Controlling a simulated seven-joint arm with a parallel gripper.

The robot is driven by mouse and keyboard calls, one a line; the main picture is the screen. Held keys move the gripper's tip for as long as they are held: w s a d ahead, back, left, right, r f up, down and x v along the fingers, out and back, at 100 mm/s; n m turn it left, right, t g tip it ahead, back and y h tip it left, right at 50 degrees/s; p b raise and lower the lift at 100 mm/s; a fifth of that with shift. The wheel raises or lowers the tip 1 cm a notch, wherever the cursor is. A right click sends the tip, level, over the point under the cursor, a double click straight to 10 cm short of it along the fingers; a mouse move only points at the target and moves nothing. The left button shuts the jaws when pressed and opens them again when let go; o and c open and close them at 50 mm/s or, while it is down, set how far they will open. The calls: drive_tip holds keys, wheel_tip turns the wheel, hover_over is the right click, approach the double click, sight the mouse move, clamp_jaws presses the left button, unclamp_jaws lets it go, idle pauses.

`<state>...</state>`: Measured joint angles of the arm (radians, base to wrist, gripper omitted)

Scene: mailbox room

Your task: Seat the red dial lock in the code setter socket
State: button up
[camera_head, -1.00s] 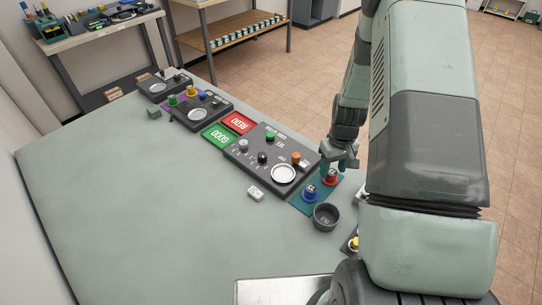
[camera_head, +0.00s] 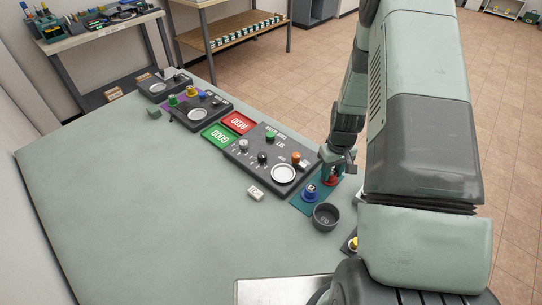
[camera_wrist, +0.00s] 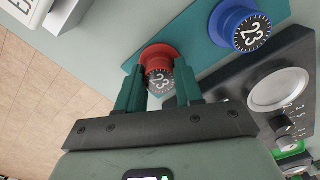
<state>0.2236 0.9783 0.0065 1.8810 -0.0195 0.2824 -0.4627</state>
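The red dial lock (camera_head: 332,181) stands on a teal mat (camera_head: 297,201), right of a dark code setter panel (camera_head: 235,150). In the wrist view the red dial lock (camera_wrist: 157,53) shows a numbered dial face. My gripper (camera_head: 334,172) is low over it, and in the wrist view my gripper (camera_wrist: 159,80) has its fingers apart, one on each side of the dial. I cannot tell whether they touch it. The panel's round pale socket (camera_head: 283,173) looks empty; it also shows in the wrist view (camera_wrist: 279,90).
A blue dial lock (camera_head: 310,193) stands beside the red one on the mat. A dark cup (camera_head: 326,217) is in front of the mat. A small white box (camera_head: 255,194) lies near the panel. Red (camera_head: 238,122) and green (camera_head: 218,136) displays lie beyond. The left table area is clear.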

drive_tip(key=c, duration=0.3)
drive_tip(key=shift+r, duration=2.3)
drive_tip(key=a+r+n, duration=0.1)
drive_tip(key=a+n, duration=0.1)
drive_tip(key=a, duration=0.2)
drive_tip(key=a+r+n, duration=0.1)
drive_tip(key=a, duration=0.4)
drive_tip(key=w+a+r+n, duration=0.1)
drive_tip(key=a+n, duration=0.1)
drive_tip(key=a, duration=0.3)
drive_tip(key=shift+r+n, duration=0.3)
drive_tip(key=shift+r, duration=0.05)
drive_tip(key=shift+a, duration=0.25)
drive_tip(key=shift+s+f, duration=0.1)
drive_tip(key=shift+f, duration=1.95)
